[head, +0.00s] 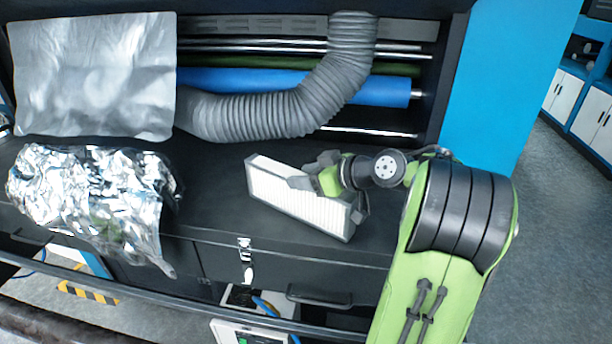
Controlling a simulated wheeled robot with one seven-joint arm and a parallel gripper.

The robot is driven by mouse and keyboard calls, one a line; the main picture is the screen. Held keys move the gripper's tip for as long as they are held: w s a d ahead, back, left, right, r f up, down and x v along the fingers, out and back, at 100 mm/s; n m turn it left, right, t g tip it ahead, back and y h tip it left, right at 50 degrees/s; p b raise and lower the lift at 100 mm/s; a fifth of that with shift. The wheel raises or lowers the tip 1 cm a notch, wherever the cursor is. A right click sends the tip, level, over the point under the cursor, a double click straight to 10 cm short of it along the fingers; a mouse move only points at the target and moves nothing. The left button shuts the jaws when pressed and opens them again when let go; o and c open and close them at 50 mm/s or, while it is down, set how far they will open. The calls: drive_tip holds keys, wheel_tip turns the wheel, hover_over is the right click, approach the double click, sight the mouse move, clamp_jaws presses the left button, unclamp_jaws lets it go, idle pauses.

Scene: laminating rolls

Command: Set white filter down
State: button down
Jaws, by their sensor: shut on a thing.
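The white filter (290,207) is a flat, pleated rectangular panel with a pale frame. It is tilted in the picture, near the front edge of the dark worktop (215,190). My gripper (325,184) reaches in from the right and is shut on the filter at its upper right side. The fingertips are partly hidden by the gripper body and the filter. I cannot tell whether the filter's lower edge touches the worktop.
Crumpled silver foil (95,200) covers the left worktop and hangs over its front edge. A silver sheet (95,75) stands behind it. A grey corrugated hose (260,113) curves in front of a blue roll (385,90). A latch (246,258) is on the front below the filter.

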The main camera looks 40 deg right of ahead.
drive_tip(key=shift+f, duration=0.2)
drive_tip(key=c, duration=0.5)
unclamp_jaws()
drive_tip(key=shift+r, duration=0.1)
drive_tip(key=shift+r, duration=0.2)
wheel_tip(320, 180, up, 5)
hover_over(350, 197)
drive_tip(key=shift+s, duration=0.1)
